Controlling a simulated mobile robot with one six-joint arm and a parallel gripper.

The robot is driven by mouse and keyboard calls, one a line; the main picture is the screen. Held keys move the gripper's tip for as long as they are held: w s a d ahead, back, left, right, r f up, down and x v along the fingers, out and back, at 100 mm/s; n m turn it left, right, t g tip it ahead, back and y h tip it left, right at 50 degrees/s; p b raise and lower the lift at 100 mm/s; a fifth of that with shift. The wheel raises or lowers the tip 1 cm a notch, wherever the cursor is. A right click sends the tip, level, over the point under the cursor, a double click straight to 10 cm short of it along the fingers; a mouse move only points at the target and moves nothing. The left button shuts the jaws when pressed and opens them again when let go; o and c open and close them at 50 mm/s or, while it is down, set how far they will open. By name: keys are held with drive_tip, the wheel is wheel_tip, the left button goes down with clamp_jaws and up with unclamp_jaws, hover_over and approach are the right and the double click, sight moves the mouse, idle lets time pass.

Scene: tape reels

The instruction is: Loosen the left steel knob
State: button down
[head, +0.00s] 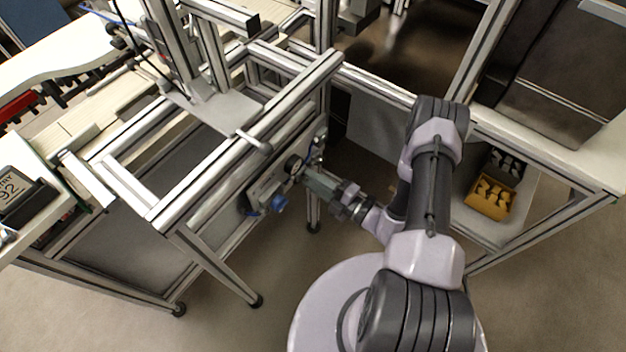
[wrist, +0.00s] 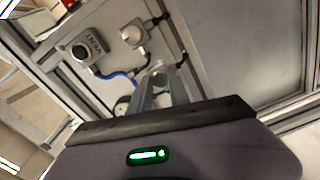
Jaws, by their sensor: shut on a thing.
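My gripper (head: 309,176) reaches the equipment panel on the side of the aluminium frame, its fingers pointing left in the head view. In the wrist view my gripper (wrist: 160,82) is shut on a small steel knob (wrist: 158,79) that shows between the fingertips. The fingers hide most of this knob, and its turn angle cannot be told. Another metal knob or fitting (wrist: 132,35) sits on the panel, apart from the fingers. In the head view my gripper covers the held knob.
The frame's rail (head: 250,135) runs above the panel. A yellow bin (head: 489,198) stands on a shelf to the right.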

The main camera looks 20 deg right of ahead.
drive_tip(key=c, duration=1.2)
unclamp_jaws()
drive_tip(key=shift+c, duration=0.2)
drive_tip(key=p+v, duration=0.3)
drive_tip(key=v, duration=1.4)
drive_tip(key=shift+s, duration=0.2)
drive_tip(key=shift+d, duration=0.15)
